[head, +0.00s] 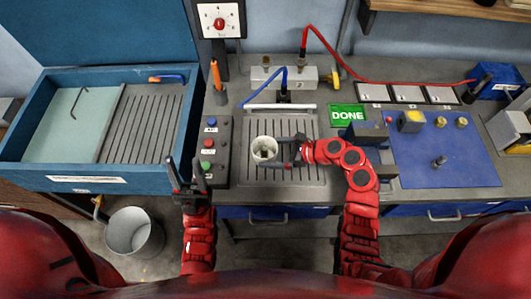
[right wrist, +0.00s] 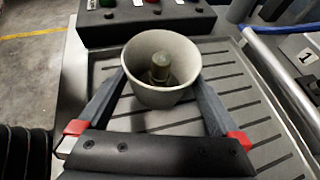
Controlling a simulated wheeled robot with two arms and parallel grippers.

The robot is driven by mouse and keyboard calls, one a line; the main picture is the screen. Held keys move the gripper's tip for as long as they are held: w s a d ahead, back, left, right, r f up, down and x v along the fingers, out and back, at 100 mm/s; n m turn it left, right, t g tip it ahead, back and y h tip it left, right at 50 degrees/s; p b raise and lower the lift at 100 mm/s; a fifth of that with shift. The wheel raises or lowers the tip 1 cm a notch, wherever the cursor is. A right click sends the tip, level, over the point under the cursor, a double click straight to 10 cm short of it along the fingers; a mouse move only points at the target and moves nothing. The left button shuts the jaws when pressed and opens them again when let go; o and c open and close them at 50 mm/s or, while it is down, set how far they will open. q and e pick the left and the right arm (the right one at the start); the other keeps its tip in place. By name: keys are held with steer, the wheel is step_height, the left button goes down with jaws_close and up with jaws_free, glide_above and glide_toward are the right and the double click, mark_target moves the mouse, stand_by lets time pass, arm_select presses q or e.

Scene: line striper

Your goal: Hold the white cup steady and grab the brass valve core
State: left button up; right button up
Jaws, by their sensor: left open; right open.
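The white cup (head: 264,141) stands upright on the grey grooved drain plate (head: 304,177). In the right wrist view the cup (right wrist: 150,97) holds a dull brass valve core (right wrist: 160,68) standing inside it. My right gripper (head: 285,152) is open at the cup's right side. In the right wrist view its two fingers (right wrist: 160,82) lie on either side of the cup; whether they touch it is unclear. My left gripper (head: 187,172) is open and empty, pointing up, left of the cup and near the button box.
A button box (head: 215,160) stands left of the drain plate. A valve block with hoses (head: 290,78) and a green DONE sign (head: 347,115) are behind. A blue mat (head: 455,180) with brass parts lies right. A bucket (head: 134,232) stands on the floor.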

steer(key=shift+a+f, duration=0.1)
steer(key=shift+a, duration=0.2)
steer(key=shift+w+f, duration=0.15)
steer(key=shift+f, duration=0.1)
